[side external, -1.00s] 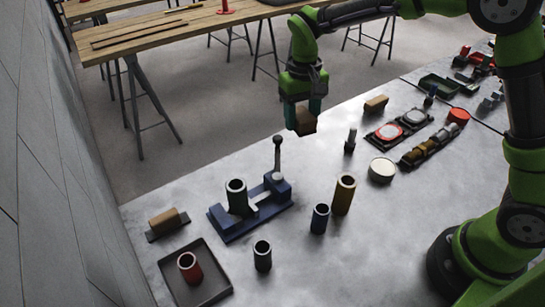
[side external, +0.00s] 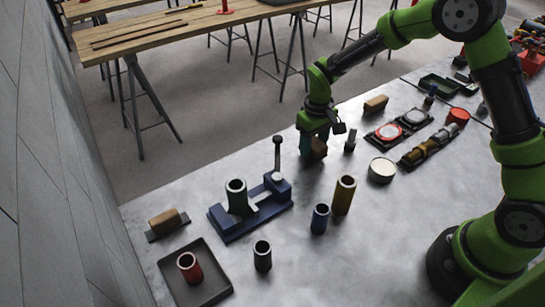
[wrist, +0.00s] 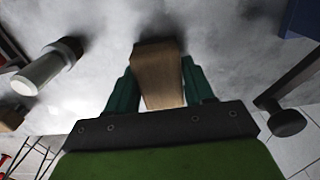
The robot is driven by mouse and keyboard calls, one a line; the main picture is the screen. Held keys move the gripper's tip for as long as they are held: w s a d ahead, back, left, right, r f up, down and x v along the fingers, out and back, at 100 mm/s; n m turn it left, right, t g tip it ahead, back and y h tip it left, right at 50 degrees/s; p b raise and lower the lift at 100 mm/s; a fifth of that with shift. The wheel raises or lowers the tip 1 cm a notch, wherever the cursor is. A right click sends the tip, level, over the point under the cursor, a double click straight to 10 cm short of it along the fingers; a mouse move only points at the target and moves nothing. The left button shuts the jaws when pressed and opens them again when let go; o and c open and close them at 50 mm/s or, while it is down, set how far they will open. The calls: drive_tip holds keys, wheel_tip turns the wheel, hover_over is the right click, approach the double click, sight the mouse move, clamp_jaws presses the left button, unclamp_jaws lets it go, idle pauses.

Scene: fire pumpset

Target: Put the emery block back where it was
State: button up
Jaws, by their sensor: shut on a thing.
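My gripper (side external: 314,150) is shut on a brown block, which I take to be the emery block (side external: 319,149). It is low at the bench, right of the blue clamp fixture's lever and left of a small metal pin. I cannot tell whether the block touches the bench. In the wrist view the emery block (wrist: 158,78) sits between the two green fingers (wrist: 160,92), its wood-coloured face showing. In the side view my fingers hide part of it.
The blue fixture (side external: 250,208) with its upright lever (side external: 277,152) stands left of my gripper. The metal pin (side external: 350,141) is close on the right, with a tan block (side external: 376,104) behind it. The bench between is clear.

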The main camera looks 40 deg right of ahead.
drive_tip(key=shift+f, duration=0.5)
drive_tip(key=o, duration=0.9)
drive_tip(key=shift+f, duration=0.15)
drive_tip(key=shift+o, duration=0.2)
